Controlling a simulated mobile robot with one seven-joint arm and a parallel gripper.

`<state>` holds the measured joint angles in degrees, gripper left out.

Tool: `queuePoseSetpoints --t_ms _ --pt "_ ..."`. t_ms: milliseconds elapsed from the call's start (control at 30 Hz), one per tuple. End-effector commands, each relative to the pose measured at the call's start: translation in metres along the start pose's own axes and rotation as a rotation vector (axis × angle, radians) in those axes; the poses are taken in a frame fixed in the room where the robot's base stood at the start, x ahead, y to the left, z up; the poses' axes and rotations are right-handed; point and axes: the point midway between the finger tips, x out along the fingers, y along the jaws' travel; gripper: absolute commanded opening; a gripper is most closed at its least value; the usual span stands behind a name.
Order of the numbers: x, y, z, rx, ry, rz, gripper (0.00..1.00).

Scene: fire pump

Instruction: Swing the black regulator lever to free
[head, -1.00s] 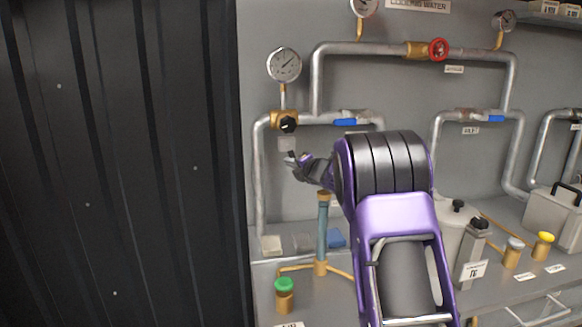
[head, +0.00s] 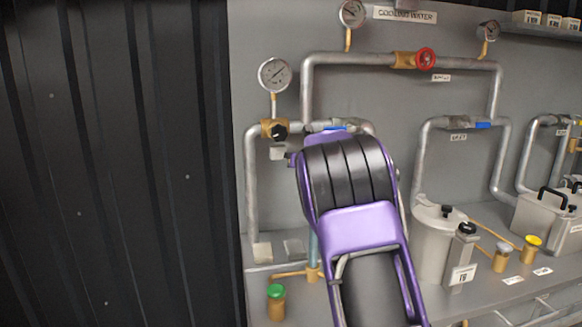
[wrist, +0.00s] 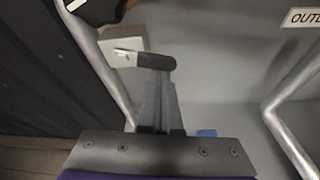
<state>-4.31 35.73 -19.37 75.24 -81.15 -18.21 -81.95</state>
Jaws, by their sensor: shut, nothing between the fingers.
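The black regulator lever (head: 279,131) sits on a brass regulator body (head: 267,129) on the left pipe, below a round gauge, in the head view. My gripper (wrist: 156,62) is shut and empty. In the head view my arm hides the gripper.
A blue-handled valve (head: 335,128) is on the pipe right of the regulator, partly behind my arm. The pale block (head: 277,153) is just below the regulator. A green-capped fitting (head: 276,300) stands on the bench. A dark ribbed wall (head: 110,160) is at the left.

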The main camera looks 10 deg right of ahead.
Motion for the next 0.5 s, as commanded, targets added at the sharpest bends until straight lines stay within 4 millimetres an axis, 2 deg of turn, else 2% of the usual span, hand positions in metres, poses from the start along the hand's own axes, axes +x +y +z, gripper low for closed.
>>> queuePoseSetpoints --t_ms 267,500 --pt "-0.0003 0.0005 0.0009 -0.006 -0.001 -0.002 0.00" --pt "-0.0009 0.0087 0.0027 -0.005 -0.001 -0.002 0.00"
